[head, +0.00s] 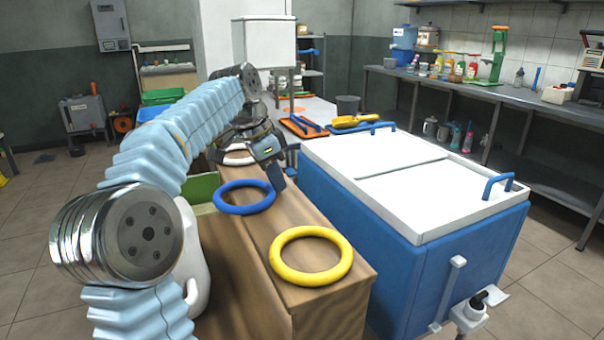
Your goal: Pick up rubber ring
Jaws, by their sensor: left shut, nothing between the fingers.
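A yellow ring (311,281) lies flat on the near end of the wooden bench (238,268). A blue ring (244,209) lies behind it, to its left. My left gripper (277,184) points down over the bench beside the right edge of the blue ring. It is shut and holds nothing. I cannot tell whether its tips touch the ring. My right gripper is not in view.
A large blue cooler (400,262) with a white lid (375,180) and blue handles stands close to the bench's right side. Behind are orange trays (304,127) with tools and a dark grey bucket (347,105). A counter with bottles runs along the right wall.

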